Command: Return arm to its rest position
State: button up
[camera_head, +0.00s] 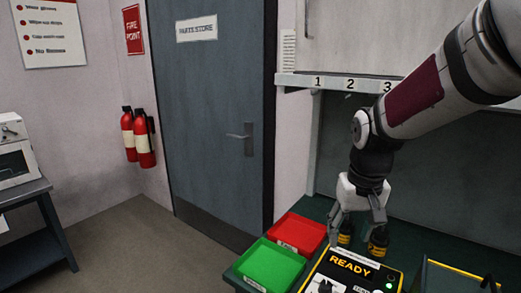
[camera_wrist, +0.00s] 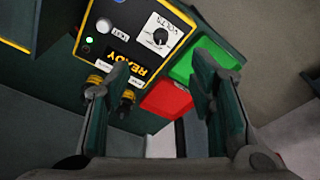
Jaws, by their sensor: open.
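My gripper (camera_head: 357,218) hangs down from my arm over the green bench, just behind the black and yellow READY tester (camera_head: 352,268). Its fingers are apart and I see nothing held between them. In the wrist view my gripper (camera_wrist: 160,100) also shows two spread fingers, with the tester (camera_wrist: 130,35), its dial and a lit green lamp beyond them.
A red tray (camera_head: 297,232) and a green tray (camera_head: 270,266) sit on the bench left of the tester. A black, yellow-edged box (camera_head: 455,275) is at the right. A shelf edge (camera_head: 335,82) numbered 1, 2, 3 runs behind my arm. Open floor lies left of the bench.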

jog(key=s+r+t, duration=0.1)
jog(key=s+r, duration=0.3)
jog(key=s, duration=0.6)
jog(key=s+r+t, duration=0.2)
jog(key=s+r, duration=0.2)
jog(key=s, duration=0.6)
jog(key=shift+t, duration=0.3)
jog(key=shift+d, duration=0.1)
